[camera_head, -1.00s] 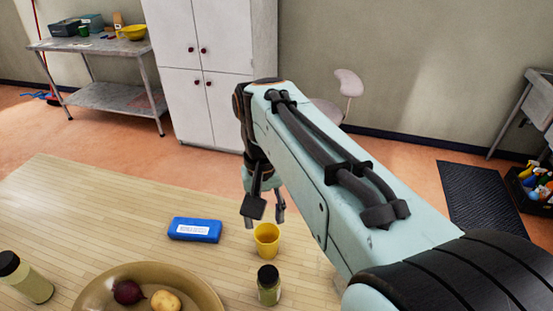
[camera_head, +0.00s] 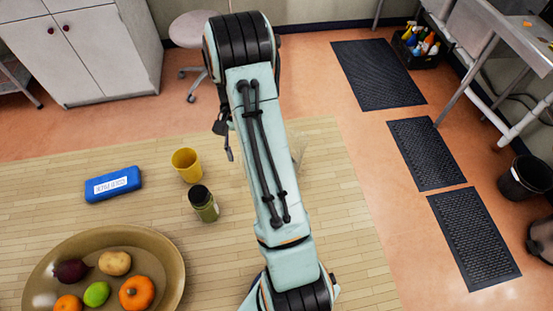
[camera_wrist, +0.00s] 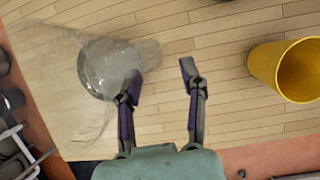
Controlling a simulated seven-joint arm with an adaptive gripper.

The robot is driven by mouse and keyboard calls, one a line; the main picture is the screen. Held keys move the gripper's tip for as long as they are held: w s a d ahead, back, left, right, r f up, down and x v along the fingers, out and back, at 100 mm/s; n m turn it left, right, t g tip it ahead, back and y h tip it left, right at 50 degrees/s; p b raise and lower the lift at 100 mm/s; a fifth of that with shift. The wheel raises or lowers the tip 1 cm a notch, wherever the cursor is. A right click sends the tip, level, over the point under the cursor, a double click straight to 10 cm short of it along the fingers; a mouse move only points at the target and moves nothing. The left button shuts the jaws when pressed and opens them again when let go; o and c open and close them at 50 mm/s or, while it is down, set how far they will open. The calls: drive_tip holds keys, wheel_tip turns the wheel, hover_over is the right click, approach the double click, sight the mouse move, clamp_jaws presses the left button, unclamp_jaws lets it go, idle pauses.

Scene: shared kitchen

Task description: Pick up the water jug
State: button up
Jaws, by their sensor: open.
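A clear, see-through jug (camera_wrist: 100,68) stands on the wooden table, at the left of the wrist view. Its outline is faint against the planks. In the head view my arm hides most of it. My gripper (camera_wrist: 160,78) is open, with nothing between its fingers. The left finger overlaps the jug's right edge in the picture; whether they touch, I cannot tell. In the head view the gripper (camera_head: 226,138) shows at the left of my arm, over the table's far part.
A yellow cup (camera_head: 187,165) and a dark-capped jar (camera_head: 203,204) stand left of my arm. A blue cold pack (camera_head: 113,184) lies farther left. A bowl (camera_head: 172,262) of fruit and vegetables is at front left. The table's right side (camera_head: 345,230) is clear.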

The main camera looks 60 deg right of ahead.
drive_tip(key=x, duration=0.5)
drive_tip(key=shift+a, duration=0.3)
drive_tip(key=shift+r, duration=0.1)
clamp_jaws()
drive_tip(key=shift+r, duration=0.2)
